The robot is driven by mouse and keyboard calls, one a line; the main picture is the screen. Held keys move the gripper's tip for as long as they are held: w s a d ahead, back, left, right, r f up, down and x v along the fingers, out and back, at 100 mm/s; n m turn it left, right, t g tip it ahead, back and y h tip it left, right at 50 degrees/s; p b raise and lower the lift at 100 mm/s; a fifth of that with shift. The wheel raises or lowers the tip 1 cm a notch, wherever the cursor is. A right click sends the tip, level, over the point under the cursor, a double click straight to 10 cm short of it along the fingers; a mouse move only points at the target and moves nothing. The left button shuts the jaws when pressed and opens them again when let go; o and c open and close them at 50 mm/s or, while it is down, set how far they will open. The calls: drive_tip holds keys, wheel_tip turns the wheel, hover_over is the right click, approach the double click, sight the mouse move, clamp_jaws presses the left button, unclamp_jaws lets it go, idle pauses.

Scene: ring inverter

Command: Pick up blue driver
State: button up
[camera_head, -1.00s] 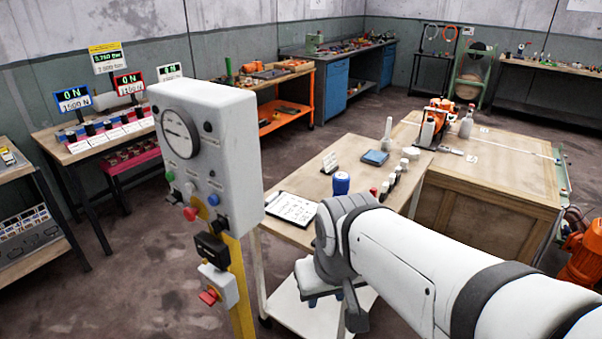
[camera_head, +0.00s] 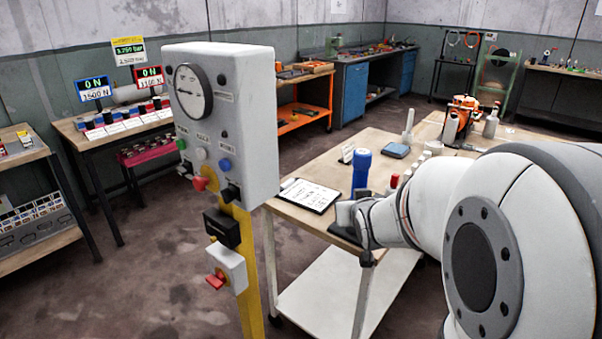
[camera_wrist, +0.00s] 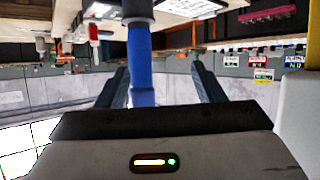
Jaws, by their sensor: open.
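The blue driver (camera_head: 361,170) stands upright near the left edge of the wooden table, a blue cylinder with a wider top. In the wrist view, which looks upside down, the blue driver (camera_wrist: 140,65) shows between the two dark fingers of my gripper (camera_wrist: 162,85), nearer the left finger. The fingers are apart and open, with a visible gap on the driver's right side. In the head view my wrist and gripper (camera_head: 348,215) are beside the driver at the table's near edge. Its lower part is hidden there by my arm.
A clipboard with paper (camera_head: 309,195) lies left of the driver. Small bottles, a blue-grey box (camera_head: 396,150) and a white card stand behind it. A grey control box (camera_head: 225,120) on a yellow post (camera_head: 247,270) rises at the left front. A white lower shelf (camera_head: 325,300) is below.

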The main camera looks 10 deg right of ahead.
sight(359, 184)
drive_tip(key=w+d+f+t+b, duration=0.1)
drive_tip(key=w+d, duration=0.1)
drive_tip(key=w, duration=0.2)
drive_tip(key=w+d+f+t+b, duration=0.1)
drive_tip(key=w+d+t, duration=0.1)
drive_tip(key=w, duration=0.2)
drive_tip(key=w+d+f+t+b, duration=0.1)
drive_tip(key=w+d+t, duration=0.1)
drive_tip(key=w, duration=0.2)
drive_tip(key=shift+w+d+b, duration=0.2)
drive_tip(key=shift+w+b, duration=0.1)
drive_tip(key=shift+b, duration=0.1)
drive_tip(key=shift+c, duration=0.5)
drive_tip(key=c, duration=1.1)
